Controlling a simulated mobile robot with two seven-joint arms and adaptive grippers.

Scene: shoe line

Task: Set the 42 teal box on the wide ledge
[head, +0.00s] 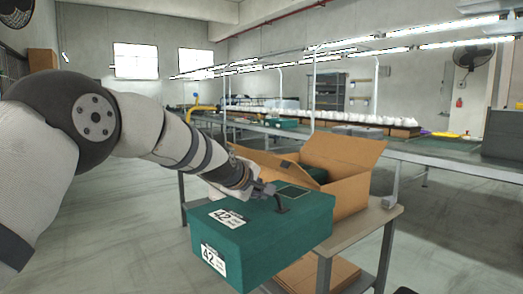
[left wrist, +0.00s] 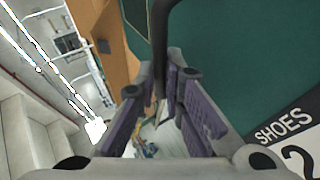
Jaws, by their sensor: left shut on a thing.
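The 42 teal box (head: 262,249) hangs in the front middle of the head view, with white "42" labels on its top and side. My left gripper (head: 268,190) is at its top, shut on a dark handle (head: 281,203) of the box. In the left wrist view the dark handle (left wrist: 159,45) runs between the purple finger pads (left wrist: 163,105), with the box's teal top (left wrist: 240,60) and part of a label beside them. The box's underside is hidden. I cannot tell which surface is the wide ledge. My right gripper is not in view.
An open cardboard carton (head: 345,190) with another teal box (head: 313,173) inside stands on a metal table (head: 372,222) just behind the held box. Flat cardboard (head: 318,272) lies on the lower shelf. A long conveyor line (head: 440,155) runs behind. Floor is clear at left.

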